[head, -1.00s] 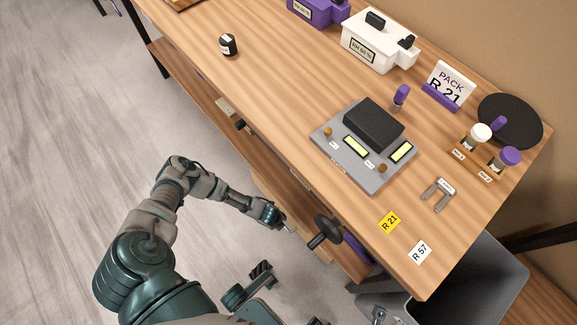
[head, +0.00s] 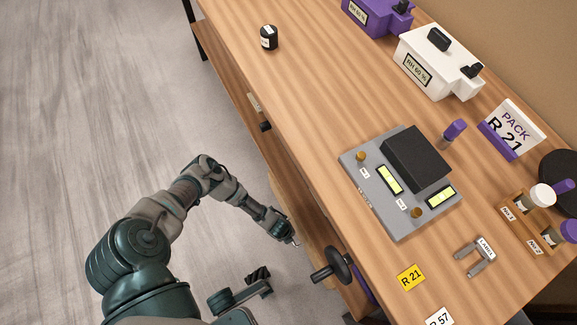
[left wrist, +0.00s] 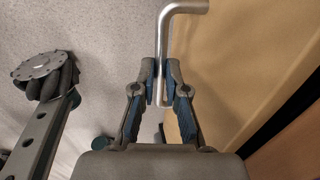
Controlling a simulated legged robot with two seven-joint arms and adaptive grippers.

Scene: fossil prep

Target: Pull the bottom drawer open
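My left gripper (head: 287,236) is low at the front of the bench, beside its lower wooden part. In the left wrist view, the left gripper (left wrist: 161,72) has its two blue-padded fingers close on either side of a bent silver bar handle (left wrist: 163,45) and appears shut on it. A tan wooden panel (left wrist: 230,50), seemingly the drawer front, lies to the right of the handle, with a dark gap along its far side. The head view shows little of the drawer under the tabletop, and I cannot tell how far it is open. My right gripper is not in view.
The wooden bench top (head: 300,110) carries a grey device (head: 370,190), a white box (head: 430,60), a purple box (head: 375,15) and a black jar (head: 269,38). A dark disc-shaped object (head: 340,265) sticks out below the front edge. Floor (head: 90,120) at left is clear.

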